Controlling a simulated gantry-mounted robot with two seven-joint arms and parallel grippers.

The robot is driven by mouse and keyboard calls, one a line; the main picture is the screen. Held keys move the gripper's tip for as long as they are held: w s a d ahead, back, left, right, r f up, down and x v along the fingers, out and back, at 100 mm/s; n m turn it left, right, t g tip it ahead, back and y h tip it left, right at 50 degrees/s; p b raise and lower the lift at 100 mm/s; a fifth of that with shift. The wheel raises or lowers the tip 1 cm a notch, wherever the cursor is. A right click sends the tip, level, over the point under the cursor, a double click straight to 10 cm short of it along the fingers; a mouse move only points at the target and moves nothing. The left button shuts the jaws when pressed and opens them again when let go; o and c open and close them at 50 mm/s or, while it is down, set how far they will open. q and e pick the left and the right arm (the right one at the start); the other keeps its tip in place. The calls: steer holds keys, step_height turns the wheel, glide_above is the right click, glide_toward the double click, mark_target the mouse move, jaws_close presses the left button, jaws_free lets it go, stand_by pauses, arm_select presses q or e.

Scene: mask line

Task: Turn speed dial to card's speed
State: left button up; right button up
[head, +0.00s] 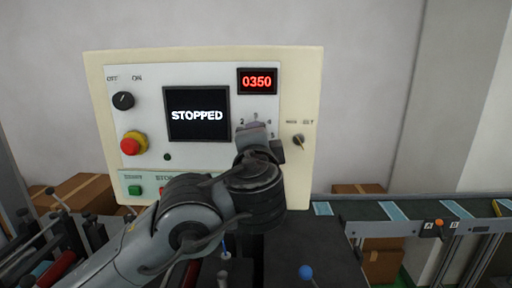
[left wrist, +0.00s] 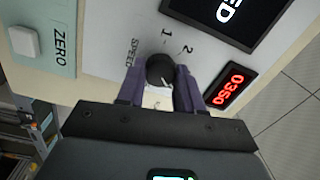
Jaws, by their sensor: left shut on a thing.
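The speed dial (left wrist: 160,70) is a round black knob on the panel, beside the word SPEED and the numbers 1 and 2 in the left wrist view. A small light mark shows at its lower right there; which number it points to I cannot tell. My left gripper (left wrist: 160,85) is shut on the dial, one purple-grey finger on each side. In the head view my left gripper (head: 257,137) covers the dial, with scale numbers just above it. No speed card can be made out. My right gripper is not in view.
The cream control panel (head: 310,95) has a STOPPED screen (head: 198,113), a red 0350 display (head: 257,81), a black OFF/ON knob (head: 123,100), a red stop button (head: 134,143), a green start button (head: 135,190) and a small selector (head: 298,141). A conveyor (head: 372,212) carrying blue-white pieces runs right.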

arm_select(q)
steer(key=shift+m, duration=0.7)
steer(key=shift+b, duration=0.3)
steer(key=o, duration=1)
steer(key=shift+o, duration=0.2)
steer(key=shift+s, duration=0.1)
steer(key=s+b, duration=0.1)
steer(key=s, duration=0.9)
steer(key=shift+s+f, duration=0.2)
steer(key=shift+s, duration=0.15)
